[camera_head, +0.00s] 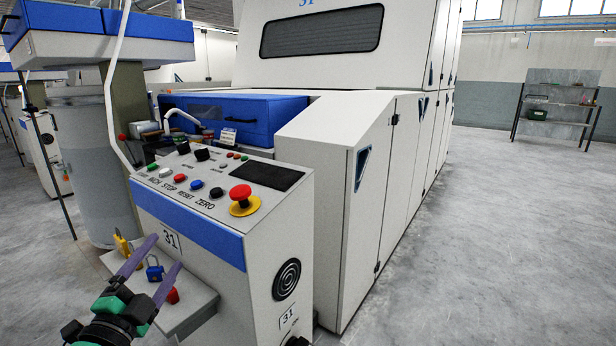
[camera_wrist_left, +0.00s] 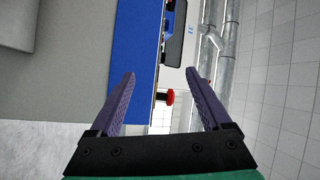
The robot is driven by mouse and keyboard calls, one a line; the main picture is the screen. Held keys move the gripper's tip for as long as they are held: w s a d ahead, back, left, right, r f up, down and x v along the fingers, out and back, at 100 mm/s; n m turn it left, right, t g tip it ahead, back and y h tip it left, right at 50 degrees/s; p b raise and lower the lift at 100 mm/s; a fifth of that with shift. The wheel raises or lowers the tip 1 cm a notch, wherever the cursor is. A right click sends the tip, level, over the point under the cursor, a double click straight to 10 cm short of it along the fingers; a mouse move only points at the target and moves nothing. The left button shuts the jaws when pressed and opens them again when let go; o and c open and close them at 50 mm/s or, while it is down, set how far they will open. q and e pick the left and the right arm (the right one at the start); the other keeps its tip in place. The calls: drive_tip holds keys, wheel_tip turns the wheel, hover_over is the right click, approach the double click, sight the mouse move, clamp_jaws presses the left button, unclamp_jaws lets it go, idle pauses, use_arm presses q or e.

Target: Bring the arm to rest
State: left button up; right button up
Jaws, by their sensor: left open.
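My left gripper (camera_head: 160,264) comes in from the lower left in the head view, its two purple fingers spread apart and empty. It is in front of the small shelf (camera_head: 198,318) on the front of the control console (camera_head: 276,240). In the left wrist view the open fingers (camera_wrist_left: 163,88) have nothing between them that they touch; a red button (camera_wrist_left: 169,97) shows beyond them. My right gripper is in neither view.
A blue padlock (camera_head: 154,272), a yellow item (camera_head: 121,245) and a red item (camera_head: 172,296) are at the shelf, close to my left fingers. The console top carries a red emergency button (camera_head: 240,193) and several smaller buttons. The floor (camera_head: 480,220) at right is clear.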

use_arm(q)
drive_tip(key=s+a+f+n+g+y, duration=0.2)
drive_tip(key=s+f+n+g+y, duration=0.25)
drive_tip(key=f, duration=0.55)
drive_tip(key=s+a+f+n+g+y, duration=0.1)
drive_tip(key=s+a+f+n+g, duration=0.2)
drive_tip(key=f+n+g, duration=0.5)
drive_tip(key=s+d+f+g+h, duration=0.4)
drive_tip(key=s+d+f, duration=0.6)
drive_tip(key=s+f, duration=0.3)
wheel_tip(320, 180, down, 18)
drive_tip(key=s+r+g, duration=0.1)
drive_tip(key=s+g, duration=0.1)
drive_tip(key=s+a+r+p, duration=0.2)
drive_tip(key=s+p, duration=0.6)
drive_tip(key=p, duration=0.4)
drive_tip(key=s+a+r+p, duration=0.1)
drive_tip(key=s+p, duration=0.7)
drive_tip(key=p, duration=0.4)
drive_tip(key=shift+s+a+r+g, duration=0.35)
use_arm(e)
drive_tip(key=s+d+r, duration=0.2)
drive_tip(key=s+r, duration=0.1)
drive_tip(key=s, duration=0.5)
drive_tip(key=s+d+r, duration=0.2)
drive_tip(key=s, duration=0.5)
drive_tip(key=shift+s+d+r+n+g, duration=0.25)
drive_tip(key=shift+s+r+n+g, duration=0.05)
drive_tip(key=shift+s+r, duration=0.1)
